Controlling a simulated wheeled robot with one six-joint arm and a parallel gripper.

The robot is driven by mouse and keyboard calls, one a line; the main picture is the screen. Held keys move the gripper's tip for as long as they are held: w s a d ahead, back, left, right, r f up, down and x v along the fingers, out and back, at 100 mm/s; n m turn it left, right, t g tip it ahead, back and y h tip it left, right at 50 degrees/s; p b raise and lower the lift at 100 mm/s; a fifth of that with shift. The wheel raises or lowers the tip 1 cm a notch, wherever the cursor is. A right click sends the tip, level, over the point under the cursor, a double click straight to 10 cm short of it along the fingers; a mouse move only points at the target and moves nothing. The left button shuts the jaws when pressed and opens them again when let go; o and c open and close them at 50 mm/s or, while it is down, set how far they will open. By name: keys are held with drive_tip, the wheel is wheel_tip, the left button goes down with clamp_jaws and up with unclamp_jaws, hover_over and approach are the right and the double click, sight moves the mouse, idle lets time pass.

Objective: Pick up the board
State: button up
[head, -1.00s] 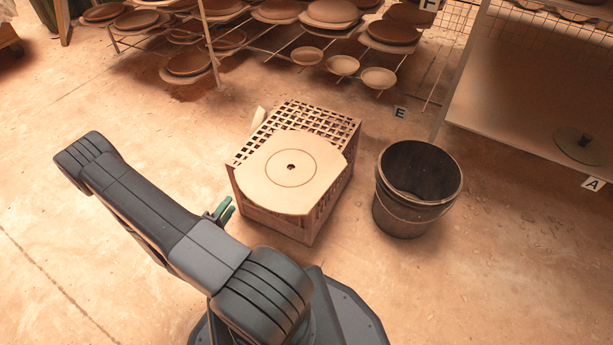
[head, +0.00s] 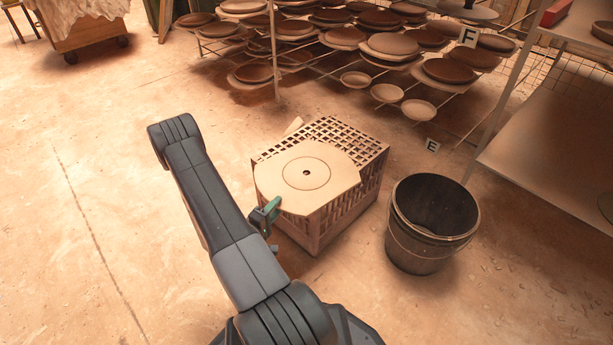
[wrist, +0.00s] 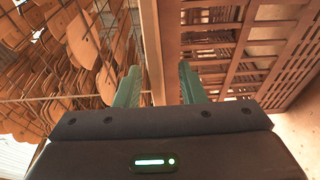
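The board (head: 330,172) is a flat, pale tan panel with cut corners, a ring line and a small dark centre hole. It lies flat on top of a lattice crate (head: 340,215) and overhangs its near left side. My gripper (head: 266,212) is at the board's near left edge, with its green fingers turned toward it. In the wrist view the board (wrist: 152,45) shows edge-on as a strip between the two fingers (wrist: 160,85). The fingers are apart, with a clear gap on the right side.
A dark bucket (head: 432,225) stands on the floor right of the crate. Racks with several round plates (head: 395,45) stand behind, and a shelf unit (head: 560,130) is at the right. The floor at the left is open.

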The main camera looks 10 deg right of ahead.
sight(284, 199)
drive_tip(key=b+x, duration=0.1)
drive_tip(key=x, duration=0.3)
drive_tip(key=shift+s+d+r, duration=0.2)
clamp_jaws()
